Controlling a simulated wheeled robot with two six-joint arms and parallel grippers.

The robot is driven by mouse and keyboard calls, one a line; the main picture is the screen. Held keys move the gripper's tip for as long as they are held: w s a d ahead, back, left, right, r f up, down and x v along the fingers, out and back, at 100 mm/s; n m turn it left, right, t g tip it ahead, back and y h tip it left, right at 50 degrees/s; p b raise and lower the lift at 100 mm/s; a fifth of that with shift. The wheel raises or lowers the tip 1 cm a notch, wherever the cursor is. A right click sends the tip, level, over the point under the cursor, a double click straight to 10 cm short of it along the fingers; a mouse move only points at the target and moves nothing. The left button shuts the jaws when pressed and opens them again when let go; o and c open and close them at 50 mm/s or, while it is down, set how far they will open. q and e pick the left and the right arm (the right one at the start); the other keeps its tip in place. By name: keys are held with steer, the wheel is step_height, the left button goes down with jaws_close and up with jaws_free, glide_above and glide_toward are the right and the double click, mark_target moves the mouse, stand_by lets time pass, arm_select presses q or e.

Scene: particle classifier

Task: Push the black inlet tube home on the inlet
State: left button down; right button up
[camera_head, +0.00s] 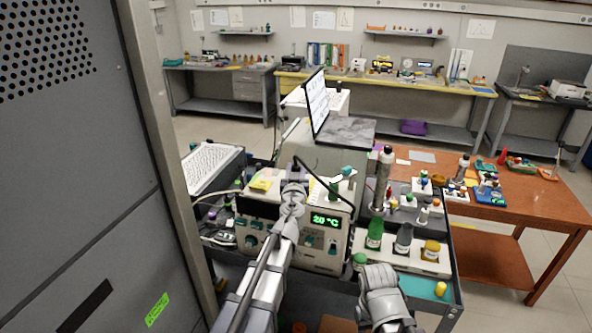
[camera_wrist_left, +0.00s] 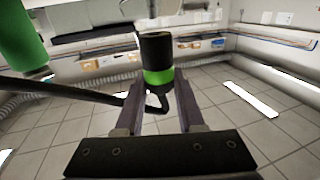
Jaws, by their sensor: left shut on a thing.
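The instrument (camera_head: 335,245) with a green "20 °C" display stands at the middle of the head view. My left gripper (camera_head: 295,168) is above its top, at the end of the arm coming up from below. A thin black tube (camera_head: 325,178) arcs from near these jaws down to the right. In the left wrist view, my left gripper (camera_wrist_left: 158,100) is shut on the black tube (camera_wrist_left: 75,93), which runs in from the left. A black cylinder with a bright green band (camera_wrist_left: 157,58) shows at the fingertips. I cannot tell whether the tube is seated on the inlet.
A green cylinder (camera_wrist_left: 22,45) is near at the upper left of the wrist view. Right of the instrument, a white rack (camera_head: 400,258) holds several capped bottles. A laptop (camera_head: 318,103) stands behind, and a grey cabinet (camera_head: 70,180) closes off the left.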

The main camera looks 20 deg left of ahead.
arm_select(q)
steer(key=shift+f+b, duration=1.8)
steer(key=shift+c, duration=2.2)
jaws_free()
steer(key=v, duration=0.7)
steer(key=shift+s, duration=0.4)
